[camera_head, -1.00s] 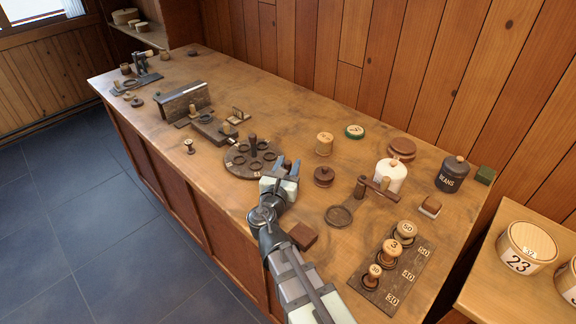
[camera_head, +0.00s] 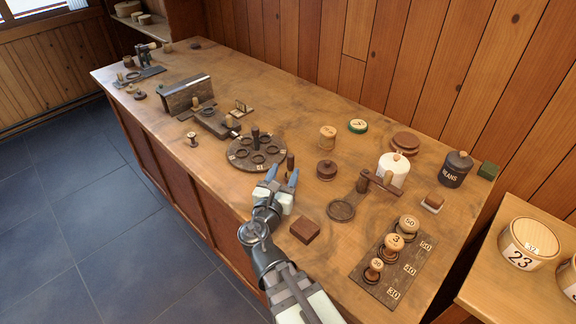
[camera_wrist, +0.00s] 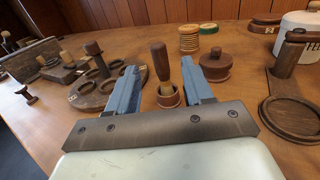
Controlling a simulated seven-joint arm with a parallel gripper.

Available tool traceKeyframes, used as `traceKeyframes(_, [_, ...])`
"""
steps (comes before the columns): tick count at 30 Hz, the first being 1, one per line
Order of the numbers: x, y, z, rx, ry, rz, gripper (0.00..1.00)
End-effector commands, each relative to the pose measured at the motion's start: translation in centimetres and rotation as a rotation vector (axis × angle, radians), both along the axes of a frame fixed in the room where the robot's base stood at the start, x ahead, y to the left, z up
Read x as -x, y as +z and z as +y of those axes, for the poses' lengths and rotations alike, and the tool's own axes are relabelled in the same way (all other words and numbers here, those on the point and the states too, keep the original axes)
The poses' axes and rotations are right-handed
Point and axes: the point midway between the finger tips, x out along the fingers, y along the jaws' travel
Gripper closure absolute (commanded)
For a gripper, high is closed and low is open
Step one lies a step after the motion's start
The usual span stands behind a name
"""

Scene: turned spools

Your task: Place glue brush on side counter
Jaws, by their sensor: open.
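The glue brush (camera_head: 290,161) has a dark brown handle and stands upright on the workbench, beside the round dark rack. In the wrist view the brush (camera_wrist: 160,62) shows a pale lower part in a small round wooden pot (camera_wrist: 168,98). My gripper (camera_head: 281,179) is open and empty, low over the bench on the near side of the brush. In the wrist view the brush appears between its two blue fingers, beyond the palm; I cannot tell whether it is between the tips in depth. The side counter (camera_head: 482,285) is at the lower right.
The round rack (camera_head: 240,163) stands close on the left, a lidded brown jar (camera_head: 326,169) on the right. A dark red block (camera_head: 305,230) and a ring stand (camera_head: 341,210) lie nearer. The side counter holds a tub marked 23 (camera_head: 520,256), with bare top in front.

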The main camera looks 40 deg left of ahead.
Motion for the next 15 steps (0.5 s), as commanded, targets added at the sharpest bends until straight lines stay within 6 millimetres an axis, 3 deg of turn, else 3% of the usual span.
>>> traceKeyframes(4, [1.03,0.00,-0.60,0.000,-0.001,0.000,0.49])
traceKeyframes(15, [1.05,0.00,-0.55,0.000,-0.001,0.000,0.49])
